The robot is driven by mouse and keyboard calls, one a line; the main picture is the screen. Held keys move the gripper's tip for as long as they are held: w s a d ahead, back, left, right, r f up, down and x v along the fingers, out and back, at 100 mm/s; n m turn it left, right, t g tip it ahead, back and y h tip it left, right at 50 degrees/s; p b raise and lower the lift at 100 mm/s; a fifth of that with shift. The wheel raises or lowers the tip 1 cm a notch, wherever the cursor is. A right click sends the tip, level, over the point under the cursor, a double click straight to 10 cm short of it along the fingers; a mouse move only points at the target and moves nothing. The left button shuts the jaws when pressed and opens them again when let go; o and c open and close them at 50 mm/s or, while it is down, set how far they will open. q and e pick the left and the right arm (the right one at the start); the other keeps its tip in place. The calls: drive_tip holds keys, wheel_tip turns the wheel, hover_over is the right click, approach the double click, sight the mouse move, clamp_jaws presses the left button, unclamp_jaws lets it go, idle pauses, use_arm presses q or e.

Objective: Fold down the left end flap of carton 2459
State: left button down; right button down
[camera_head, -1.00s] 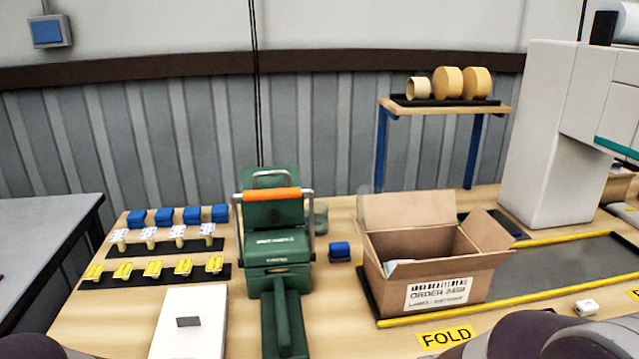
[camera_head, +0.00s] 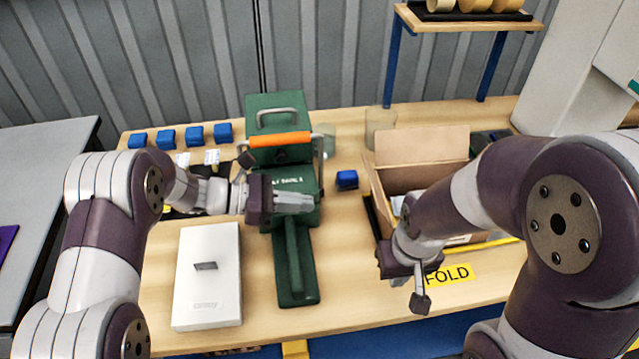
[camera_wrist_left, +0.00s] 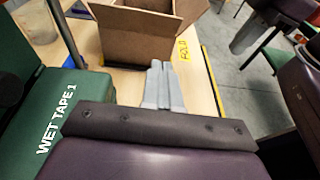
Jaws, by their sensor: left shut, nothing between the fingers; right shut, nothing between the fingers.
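The brown carton (camera_head: 422,147) stands open at the right of the bench in the head view. Its rear flap is raised. My right arm covers its front, label and right side, and I cannot make out its left end flap clearly. In the left wrist view the carton (camera_wrist_left: 138,38) is ahead of the fingers. My left gripper (camera_head: 308,203) is shut and empty, over the green tape machine and left of the carton; its fingers also show in the left wrist view (camera_wrist_left: 160,80). My right gripper (camera_head: 420,302) is shut and empty, in front of the carton by the FOLD label.
The green tape machine (camera_head: 290,235) with an orange handle stands left of the carton. A white box (camera_head: 208,285) lies at the front left. A small blue block (camera_head: 347,180) sits between machine and carton. A yellow FOLD label (camera_head: 450,274) marks the bench front.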

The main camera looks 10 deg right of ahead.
use_arm(q)
drive_tip(key=p, duration=0.2)
approach(376, 188)
drive_tip(key=s+f, duration=0.2)
drive_tip(key=s, duration=0.2)
drive_tip(key=shift+d+r+p, duration=0.2)
drive_tip(key=shift+d+r, duration=0.05)
drive_tip(key=shift+d, duration=0.5)
drive_tip(key=shift+d+r+p, duration=0.2)
drive_tip(key=shift+d+r, duration=0.1)
drive_tip(key=shift+d, duration=0.45)
drive_tip(key=shift+d+r+p, duration=0.2)
drive_tip(key=shift+d+r, duration=0.05)
drive_tip(key=shift+d, duration=0.5)
drive_tip(key=shift+r, duration=0.1)
drive_tip(key=shift+d+r+y, duration=0.15)
drive_tip(key=shift+y, duration=0.15)
